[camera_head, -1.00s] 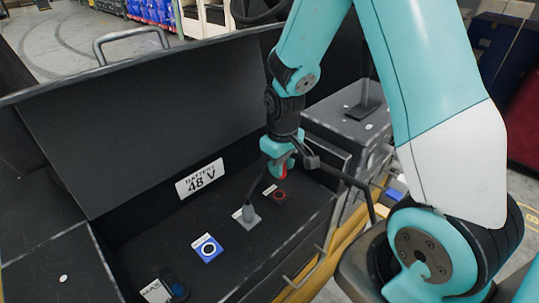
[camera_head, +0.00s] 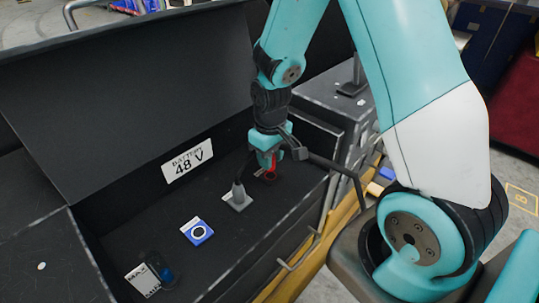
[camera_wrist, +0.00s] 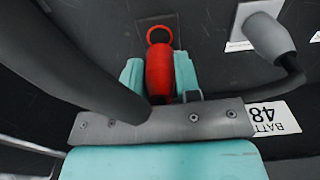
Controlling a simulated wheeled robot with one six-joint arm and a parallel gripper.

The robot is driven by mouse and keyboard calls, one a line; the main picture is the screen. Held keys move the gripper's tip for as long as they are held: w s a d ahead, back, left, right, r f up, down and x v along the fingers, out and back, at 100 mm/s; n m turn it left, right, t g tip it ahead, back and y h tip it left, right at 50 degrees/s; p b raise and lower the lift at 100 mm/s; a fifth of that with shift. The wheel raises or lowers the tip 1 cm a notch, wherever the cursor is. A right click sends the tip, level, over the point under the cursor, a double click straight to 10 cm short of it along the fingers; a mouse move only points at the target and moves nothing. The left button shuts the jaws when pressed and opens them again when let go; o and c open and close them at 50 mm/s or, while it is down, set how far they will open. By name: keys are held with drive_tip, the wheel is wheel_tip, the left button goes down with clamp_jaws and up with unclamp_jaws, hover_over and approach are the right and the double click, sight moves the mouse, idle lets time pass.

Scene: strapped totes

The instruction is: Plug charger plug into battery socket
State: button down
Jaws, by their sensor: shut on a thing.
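My gripper (camera_head: 266,160) is shut on a red plug (camera_wrist: 159,72), which sits between the teal fingers in the wrist view. In the head view the gripper points down over the black deck, right at a red-ringed socket (camera_head: 267,176). In the wrist view the red ring (camera_wrist: 158,34) shows just beyond the plug's end. The plug's tip is hidden, so I cannot tell whether it touches or enters the socket. A white "BATTERY 48 V" label (camera_head: 187,161) is on the wall behind; part of it shows in the wrist view (camera_wrist: 272,118).
A grey cable connector (camera_head: 238,193) stands on a plate left of the red socket. A blue-framed round socket (camera_head: 197,231) lies further left. A white "MAX" label (camera_head: 143,279) is at the lower left. A dark cable (camera_wrist: 90,65) crosses the wrist view. An open lid (camera_head: 120,110) rises behind.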

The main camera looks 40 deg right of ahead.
drive_tip(key=shift+f+b, duration=0.35)
drive_tip(key=shift+f, duration=0.4)
drive_tip(key=shift+s+f, duration=0.1)
drive_tip(key=shift+f, duration=0.5)
idle(2.0)
drive_tip(key=c, duration=0.7)
unclamp_jaws()
drive_tip(key=shift+c, duration=0.2)
drive_tip(key=shift+r, duration=0.1)
wheel_tip(320, 180, up, 17)
drive_tip(key=b, duration=0.2)
drive_tip(key=shift+r, duration=0.15)
drive_tip(key=shift+s, duration=0.1)
drive_tip(key=s+a+r+n+y, duration=0.1)
drive_tip(key=s+a+n+y, duration=0.3)
drive_tip(key=s+a, duration=1.2)
drive_tip(key=shift+s+a+r+n+b, duration=0.25)
drive_tip(key=shift+s+n+b, duration=0.15)
drive_tip(key=shift+s, duration=0.4)
